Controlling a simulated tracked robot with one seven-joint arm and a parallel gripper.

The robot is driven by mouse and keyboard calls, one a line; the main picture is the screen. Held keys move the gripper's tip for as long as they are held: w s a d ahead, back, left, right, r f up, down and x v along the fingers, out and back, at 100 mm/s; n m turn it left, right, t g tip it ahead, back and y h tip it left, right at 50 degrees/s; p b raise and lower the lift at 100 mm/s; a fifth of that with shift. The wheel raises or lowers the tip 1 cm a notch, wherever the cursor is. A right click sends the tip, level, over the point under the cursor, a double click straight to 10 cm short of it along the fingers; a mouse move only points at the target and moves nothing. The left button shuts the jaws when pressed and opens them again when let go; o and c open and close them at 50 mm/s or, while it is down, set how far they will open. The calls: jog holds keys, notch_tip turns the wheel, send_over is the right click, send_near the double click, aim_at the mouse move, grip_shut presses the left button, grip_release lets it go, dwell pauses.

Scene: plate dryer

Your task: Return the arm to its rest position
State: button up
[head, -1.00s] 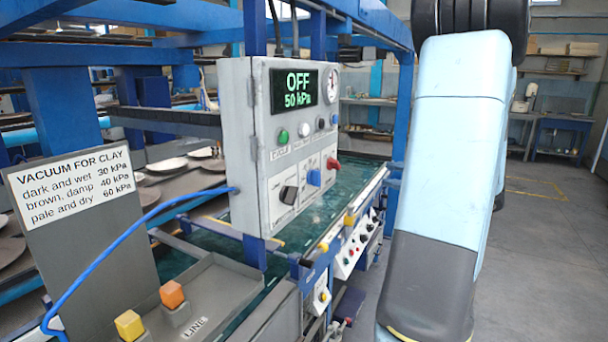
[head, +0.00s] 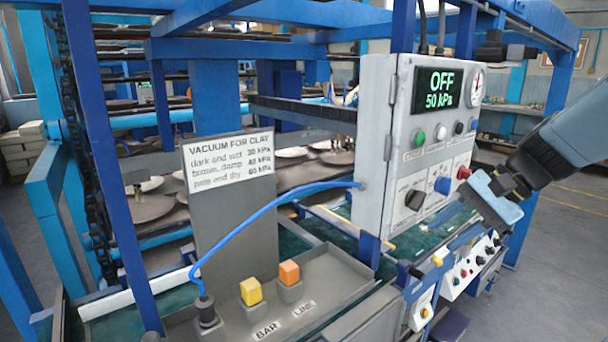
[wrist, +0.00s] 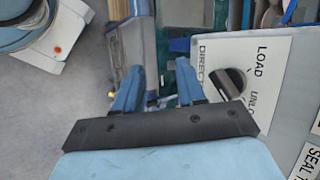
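My gripper (head: 497,190) is in front of the control box's right part, near its lower knobs, at the end of my light-blue arm. In the wrist view my gripper (wrist: 158,80) has its two blue fingers apart, with nothing visible held between them. The grey control box (head: 375,140) reads OFF and 50 kPa. Its black knob (head: 415,200) also shows in the wrist view (wrist: 228,82), right of the fingers, beside the words LOAD and DIRECT. I cannot tell whether my gripper touches the box.
A blue hose (head: 262,205) runs from the box to a black fitting on the grey tray (head: 335,280). Yellow (head: 250,291) and orange (head: 289,273) blocks stand there. A vacuum sign (head: 230,158) stands behind. Blue frame posts surround the dryer. Open floor lies at the right.

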jog(key=s+a+r+n+t+h, duration=0.2)
jog(key=s+n+t+h, duration=0.1)
jog(key=s+n+h, duration=0.2)
jog(key=n+h, duration=0.2)
jog(key=shift+s+a+r+n, duration=0.15)
jog(key=shift+s+a+n, duration=0.1)
jog(key=shift+a+n, duration=0.15)
